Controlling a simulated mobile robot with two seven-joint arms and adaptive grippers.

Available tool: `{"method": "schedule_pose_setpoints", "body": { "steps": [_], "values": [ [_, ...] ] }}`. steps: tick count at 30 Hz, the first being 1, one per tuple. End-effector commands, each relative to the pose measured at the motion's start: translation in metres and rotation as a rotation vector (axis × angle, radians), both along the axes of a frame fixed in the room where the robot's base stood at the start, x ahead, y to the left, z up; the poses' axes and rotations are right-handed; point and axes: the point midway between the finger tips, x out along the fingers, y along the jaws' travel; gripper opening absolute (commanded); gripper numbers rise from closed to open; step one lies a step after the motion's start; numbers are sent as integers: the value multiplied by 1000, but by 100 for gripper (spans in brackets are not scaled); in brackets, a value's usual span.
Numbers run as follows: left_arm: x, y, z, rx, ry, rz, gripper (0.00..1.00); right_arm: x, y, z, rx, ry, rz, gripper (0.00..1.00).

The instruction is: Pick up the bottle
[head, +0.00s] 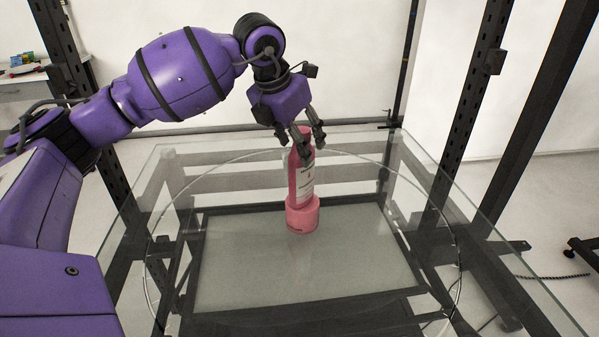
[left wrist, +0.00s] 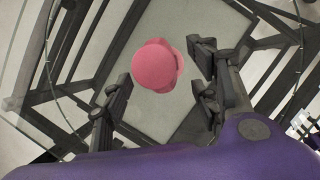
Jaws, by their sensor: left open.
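A pink-red bottle (head: 303,178) with a pale label stands upright in a round pink base or holder (head: 302,215) on the glass table. My left gripper (head: 302,141) comes down over the bottle's top, with its fingers open around or just beside the neck. In the left wrist view the bottle's round pink top (left wrist: 155,66) lies between the spread fingers of the left gripper (left wrist: 160,82), with visible gaps to either side. Whether any finger touches the bottle I cannot tell. My right gripper is not in view.
The glass table (head: 230,290) has a clear ring lying on or set into it and a dark frame beneath. The glass around the bottle is bare. Dark upright posts (head: 470,110) stand at the right and at the back left. A shelf with small items (head: 25,65) is far left.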

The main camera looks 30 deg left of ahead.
Motion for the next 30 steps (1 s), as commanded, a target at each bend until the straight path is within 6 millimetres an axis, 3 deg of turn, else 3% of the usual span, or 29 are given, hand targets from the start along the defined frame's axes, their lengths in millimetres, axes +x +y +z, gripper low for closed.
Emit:
{"method": "schedule_pose_setpoints", "body": {
  "steps": [15, 22, 30],
  "values": [
    [17, -3, -58, -1, -2, -1, 56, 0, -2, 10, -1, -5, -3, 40],
    [18, -3, -61, 0, -2, -2, 56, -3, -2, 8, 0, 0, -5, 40],
    [18, -3, -61, 0, -2, -2, 21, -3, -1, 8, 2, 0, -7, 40]
  ]
}}
